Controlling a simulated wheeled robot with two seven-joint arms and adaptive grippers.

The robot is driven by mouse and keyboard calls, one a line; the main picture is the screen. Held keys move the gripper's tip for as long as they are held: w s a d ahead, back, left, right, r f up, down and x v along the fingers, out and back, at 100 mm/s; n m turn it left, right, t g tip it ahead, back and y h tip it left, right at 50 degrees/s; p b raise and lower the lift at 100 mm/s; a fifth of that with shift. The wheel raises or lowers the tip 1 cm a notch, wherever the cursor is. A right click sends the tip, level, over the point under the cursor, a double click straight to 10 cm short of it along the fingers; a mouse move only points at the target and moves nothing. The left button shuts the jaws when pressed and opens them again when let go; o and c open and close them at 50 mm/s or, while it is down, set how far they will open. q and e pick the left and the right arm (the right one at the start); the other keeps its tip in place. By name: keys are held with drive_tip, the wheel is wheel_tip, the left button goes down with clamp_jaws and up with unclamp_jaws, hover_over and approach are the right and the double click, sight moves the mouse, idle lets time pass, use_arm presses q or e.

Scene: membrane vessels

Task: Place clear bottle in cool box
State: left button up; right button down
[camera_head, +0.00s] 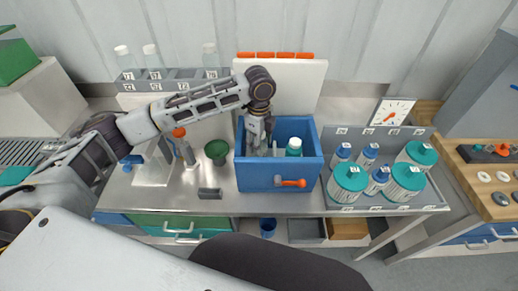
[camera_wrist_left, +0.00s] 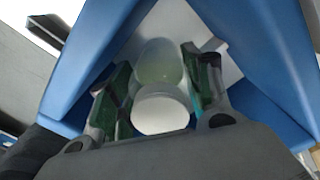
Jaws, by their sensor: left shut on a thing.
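The blue cool box (camera_head: 262,176) stands open on the bench, its white lid with orange handles upright behind it. My left gripper (camera_head: 258,146) reaches down into the box from above. In the left wrist view my left gripper (camera_wrist_left: 160,95) is shut on the clear bottle (camera_wrist_left: 160,68), which has a white cap and is inside the box walls. The bottle is mostly hidden in the head view. The right gripper does not show.
A grey rack (camera_head: 180,84) with several clear white-capped bottles stands at the back left. A grey tray (camera_head: 334,193) of teal-capped jars and blue-capped bottles is right of the box. A green cup (camera_head: 216,151) and a dark block (camera_head: 210,193) lie left of it.

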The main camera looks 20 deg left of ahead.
use_arm(q)
drive_tip(key=shift+f, duration=1.9)
drive_tip(key=shift+f+p, duration=0.15)
drive_tip(key=shift+p, duration=0.15)
drive_tip(key=o, duration=1.2)
drive_tip(key=shift+o, duration=0.2)
wheel_tip(320, 180, up, 12)
drive_tip(key=shift+r+b, duration=0.15)
drive_tip(key=shift+b, duration=0.45)
